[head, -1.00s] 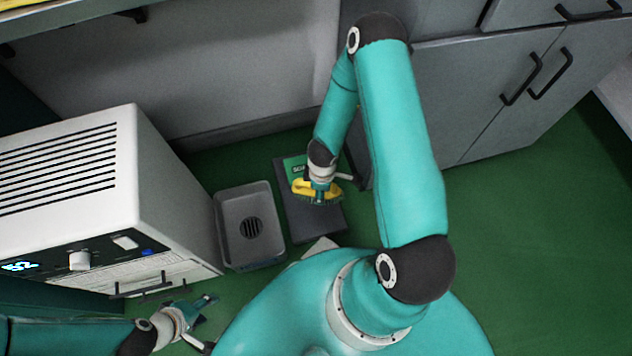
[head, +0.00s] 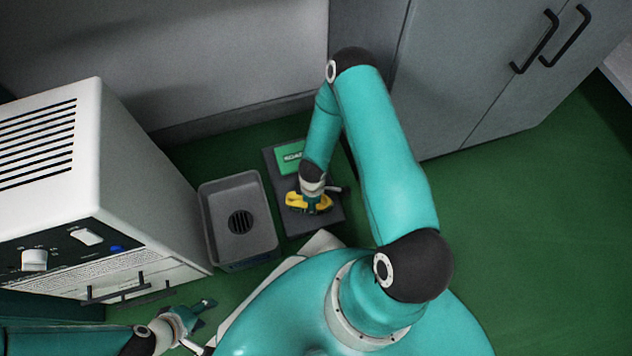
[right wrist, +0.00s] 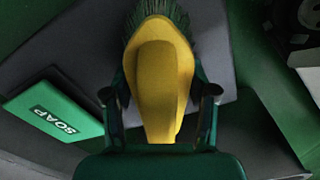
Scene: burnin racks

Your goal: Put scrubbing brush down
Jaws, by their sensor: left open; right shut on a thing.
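The scrubbing brush (head: 297,201) has a yellow body and dark bristles. In the right wrist view the brush (right wrist: 160,75) lies between the two fingers of my right gripper (right wrist: 160,100), which is shut on it. In the head view my right gripper (head: 311,199) holds the brush over the dark grey mat (head: 325,221). I cannot tell whether the bristles touch the mat. My left gripper (head: 205,312) is open and empty at the lower left, well away from the brush.
A green box marked SOAP (head: 290,157) lies on the mat's far end; it also shows in the right wrist view (right wrist: 52,110). A grey basin with a drain grate (head: 262,238) stands left of the mat. A white machine (head: 150,170) is further left. Grey cabinets (head: 455,100) stand behind. Green floor is clear at right.

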